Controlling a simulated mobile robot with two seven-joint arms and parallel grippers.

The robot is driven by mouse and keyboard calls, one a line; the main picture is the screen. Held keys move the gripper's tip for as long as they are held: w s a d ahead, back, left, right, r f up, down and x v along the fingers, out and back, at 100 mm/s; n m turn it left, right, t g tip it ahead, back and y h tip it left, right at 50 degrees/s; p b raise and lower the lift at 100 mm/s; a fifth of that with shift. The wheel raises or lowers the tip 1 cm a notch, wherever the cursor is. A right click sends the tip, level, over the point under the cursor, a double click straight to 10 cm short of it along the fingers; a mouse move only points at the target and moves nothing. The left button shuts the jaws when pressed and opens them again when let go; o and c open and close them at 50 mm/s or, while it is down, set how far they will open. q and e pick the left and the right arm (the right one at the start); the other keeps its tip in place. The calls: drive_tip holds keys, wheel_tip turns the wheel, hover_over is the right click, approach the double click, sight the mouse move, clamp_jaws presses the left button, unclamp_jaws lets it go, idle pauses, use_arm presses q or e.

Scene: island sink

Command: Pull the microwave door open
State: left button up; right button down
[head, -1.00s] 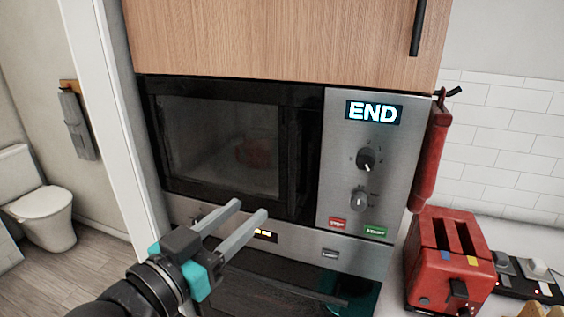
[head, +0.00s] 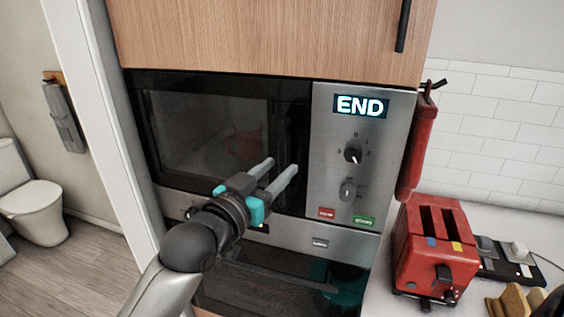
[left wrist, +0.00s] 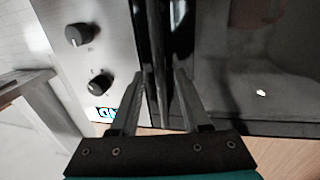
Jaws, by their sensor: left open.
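The microwave (head: 222,135) is built into a tall cabinet, with a dark glass door that looks shut. Its steel control panel (head: 330,205) on the right has two knobs and a display reading "END". My left gripper (head: 282,172) is open, in front of the right part of the door. In the left wrist view my open fingers (left wrist: 161,85) point at the dark door edge (left wrist: 150,30) beside the control panel, with a dark vertical bar between or just beyond the fingertips. I cannot tell whether they touch it. My right gripper is not in view.
An oven (head: 275,285) sits below the microwave, with a bar handle across it. A red toaster (head: 437,265) and a black switch strip (head: 515,265) stand on the counter at right. A red item (head: 420,140) hangs beside the panel. A toilet (head: 30,205) is far left.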

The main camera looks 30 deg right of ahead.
use_arm(q)
drive_tip(key=shift+x, duration=1.2)
drive_tip(key=shift+c, duration=0.3)
clamp_jaws()
idle(0.4)
